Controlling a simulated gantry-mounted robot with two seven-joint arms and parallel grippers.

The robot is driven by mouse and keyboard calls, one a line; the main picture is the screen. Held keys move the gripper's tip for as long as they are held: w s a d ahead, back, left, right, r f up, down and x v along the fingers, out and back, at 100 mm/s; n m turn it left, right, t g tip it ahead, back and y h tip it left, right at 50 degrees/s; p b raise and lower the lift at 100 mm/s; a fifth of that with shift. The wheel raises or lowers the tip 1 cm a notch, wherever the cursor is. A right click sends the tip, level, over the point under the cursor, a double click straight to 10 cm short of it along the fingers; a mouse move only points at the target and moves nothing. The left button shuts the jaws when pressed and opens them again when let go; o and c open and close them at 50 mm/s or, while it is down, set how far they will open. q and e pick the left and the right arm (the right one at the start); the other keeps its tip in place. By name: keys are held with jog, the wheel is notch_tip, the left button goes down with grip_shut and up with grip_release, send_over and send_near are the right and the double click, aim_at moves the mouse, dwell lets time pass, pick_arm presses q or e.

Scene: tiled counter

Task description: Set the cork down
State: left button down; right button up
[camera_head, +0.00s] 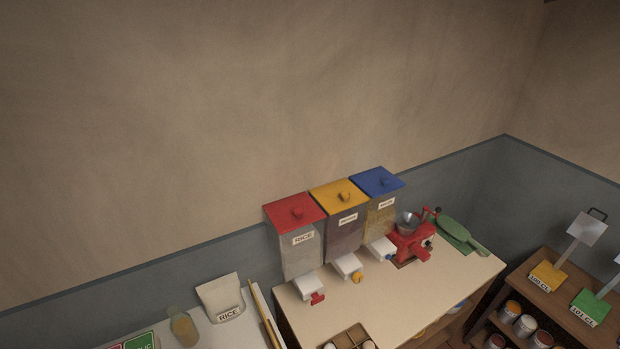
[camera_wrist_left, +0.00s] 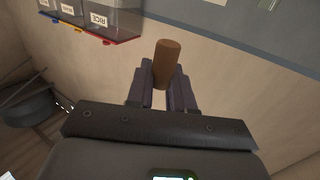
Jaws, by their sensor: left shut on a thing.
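In the left wrist view, the cork (camera_wrist_left: 167,62) is a brown cylinder. My left gripper (camera_wrist_left: 162,85) is shut on it, and the cork stands out past the fingertips. The wall fills the view behind the cork, and I see no surface touching it. Neither the left gripper nor the cork shows in the head view. My right gripper is in neither view.
In the head view, red, yellow and blue-lidded dispensers (camera_head: 298,212) stand on a counter (camera_head: 400,310) beside a red grinder (camera_head: 411,240). At lower left are a jar (camera_head: 183,328) and a rice bag (camera_head: 221,298). A low shelf (camera_head: 561,297) stands at right.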

pick_arm(q)
jog(key=shift+s+f, duration=0.45)
jog(key=shift+f, duration=0.15)
